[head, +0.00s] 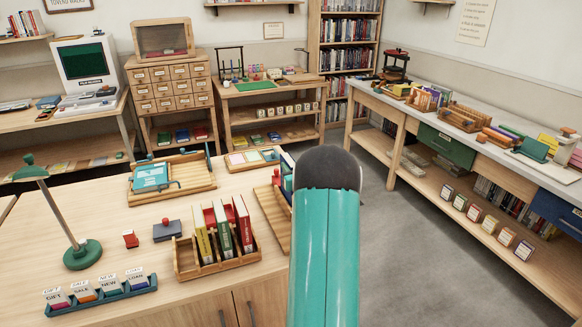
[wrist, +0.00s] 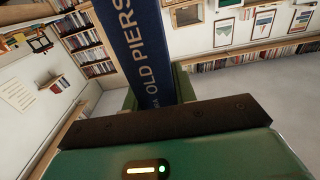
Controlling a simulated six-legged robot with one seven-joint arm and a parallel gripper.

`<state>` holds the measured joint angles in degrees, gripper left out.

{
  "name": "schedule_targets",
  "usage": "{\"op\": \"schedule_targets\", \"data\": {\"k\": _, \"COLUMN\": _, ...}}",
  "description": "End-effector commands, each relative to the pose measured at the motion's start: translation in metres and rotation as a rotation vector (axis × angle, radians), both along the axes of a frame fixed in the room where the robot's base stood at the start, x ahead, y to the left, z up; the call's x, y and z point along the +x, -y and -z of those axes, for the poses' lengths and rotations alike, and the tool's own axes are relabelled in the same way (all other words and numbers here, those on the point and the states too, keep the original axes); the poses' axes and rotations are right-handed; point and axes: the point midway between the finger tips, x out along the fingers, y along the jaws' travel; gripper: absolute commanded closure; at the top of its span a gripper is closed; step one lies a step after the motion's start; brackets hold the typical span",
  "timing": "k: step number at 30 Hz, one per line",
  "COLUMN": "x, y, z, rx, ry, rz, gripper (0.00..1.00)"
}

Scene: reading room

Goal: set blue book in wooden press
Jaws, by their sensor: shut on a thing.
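A dark blue book (wrist: 135,45) with "OLD PIERS" on its spine stands up from my gripper (wrist: 157,92) in the wrist view. The green fingers are shut on it, one on each side. In the head view my teal arm hides the gripper and the book. No thing in view is clearly the wooden press. My gripper is apart from both.
On the near table (head: 112,205) are a wooden rack (head: 217,262) of upright books, a green lamp (head: 83,252), a wooden tray (head: 205,178) and a blue card holder (head: 102,297). The right counter (head: 445,120) is crowded. Open grey floor (head: 400,240) lies between them.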

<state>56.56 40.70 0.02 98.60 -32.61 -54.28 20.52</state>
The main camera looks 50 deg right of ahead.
Motion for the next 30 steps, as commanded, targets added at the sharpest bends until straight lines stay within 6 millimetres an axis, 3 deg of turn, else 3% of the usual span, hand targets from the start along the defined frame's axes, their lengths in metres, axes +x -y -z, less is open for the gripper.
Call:
{"op": "schedule_targets", "data": {"k": 11, "x": -0.005, "y": 0.0, "z": 0.008, "rx": 0.01, "ry": -0.014, "rz": 0.005, "gripper": 1.0}}
{"op": "schedule_targets", "data": {"k": 30, "x": -0.002, "y": 0.0, "z": -0.03, "rx": 0.002, "ry": -0.006, "rz": 0.002, "gripper": 1.0}}
